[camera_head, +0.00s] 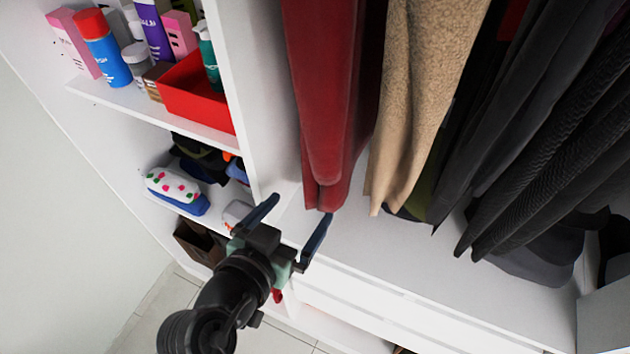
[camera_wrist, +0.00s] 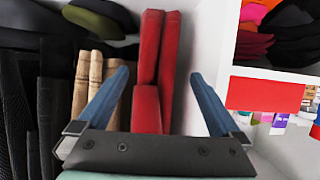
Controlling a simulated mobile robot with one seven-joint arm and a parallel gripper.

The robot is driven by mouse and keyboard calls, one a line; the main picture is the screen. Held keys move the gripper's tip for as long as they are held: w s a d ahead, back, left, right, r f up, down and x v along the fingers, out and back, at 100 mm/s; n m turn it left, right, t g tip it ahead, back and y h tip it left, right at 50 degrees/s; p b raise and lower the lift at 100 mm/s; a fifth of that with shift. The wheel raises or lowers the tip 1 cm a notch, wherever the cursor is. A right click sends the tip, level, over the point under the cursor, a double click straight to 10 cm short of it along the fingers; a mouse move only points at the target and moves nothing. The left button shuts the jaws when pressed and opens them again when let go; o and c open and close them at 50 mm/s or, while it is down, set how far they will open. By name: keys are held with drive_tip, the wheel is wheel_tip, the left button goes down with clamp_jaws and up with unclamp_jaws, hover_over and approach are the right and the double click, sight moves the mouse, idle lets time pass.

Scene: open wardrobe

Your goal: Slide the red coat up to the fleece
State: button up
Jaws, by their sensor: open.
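The red coat (camera_head: 325,90) hangs at the left end of the hanging space, beside the white upright panel. The beige fleece (camera_head: 425,85) hangs just right of it; they are close at the top, with a narrow gap lower down. My gripper (camera_head: 301,208) is open and empty at the coat's lower hem, its fingers spread. In the wrist view, the red coat (camera_wrist: 147,108) shows between the two fingers, and the tan fleece (camera_wrist: 92,75) is to the left, partly hidden by a finger. I cannot tell whether a finger touches the coat.
Dark garments (camera_head: 545,120) hang close together right of the fleece. The white upright panel (camera_head: 245,80) borders the coat on the left. Beyond it are shelves with a red box (camera_head: 190,95), bottles and folded clothes. The wardrobe's white floor (camera_head: 375,245) is mostly bare below the coat.

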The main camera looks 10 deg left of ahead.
sight(343, 189)
drive_tip(key=p+x, duration=0.3)
drive_tip(key=x, duration=0.8)
drive_tip(key=shift+w+f, duration=0.2)
drive_tip(key=shift+w, duration=0.05)
drive_tip(key=shift+c, duration=0.2)
clamp_jaws()
drive_tip(key=shift+d, duration=0.1)
drive_tip(key=shift+s+d+p, duration=0.1)
drive_tip(key=shift+d+p, duration=0.2)
drive_tip(key=shift+s+d+p, duration=0.2)
drive_tip(key=shift+s+d, duration=0.05)
drive_tip(key=shift+d, duration=0.5)
drive_tip(key=shift+s+d+p, duration=0.2)
drive_tip(key=shift+s+d, duration=0.05)
drive_tip(key=shift+d, duration=0.45)
drive_tip(key=shift+o, duration=0.2)
unclamp_jaws()
drive_tip(key=shift+d, duration=0.1)
